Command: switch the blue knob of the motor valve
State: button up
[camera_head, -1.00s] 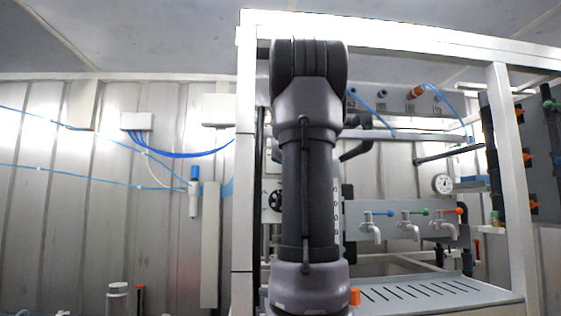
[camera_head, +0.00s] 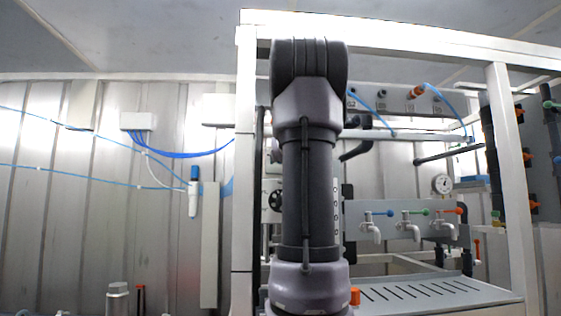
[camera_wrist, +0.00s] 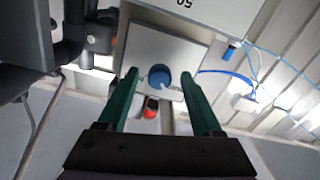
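The blue knob (camera_wrist: 159,77) shows in the wrist view on the pale square face of the motor valve (camera_wrist: 188,53), with partly readable black lettering beside it. My gripper (camera_wrist: 159,76) has two green fingers, spread apart, one on each side of the knob. Gaps show between the knob and both fingers in this view. I cannot tell how far the fingertips are from the valve face in depth. In the head view my arm stands in front of the rig, and I cannot make out the knob or my gripper there.
A red and black part (camera_wrist: 151,107) sits below the valve face, between my fingers. A blue cable (camera_wrist: 235,77) runs at the right. In the head view, a white frame post (camera_head: 244,170), several small taps (camera_head: 408,228) and a slotted tray (camera_head: 420,294) surround my arm.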

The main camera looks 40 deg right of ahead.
jog(key=v, duration=1)
jog(key=shift+s, duration=0.35)
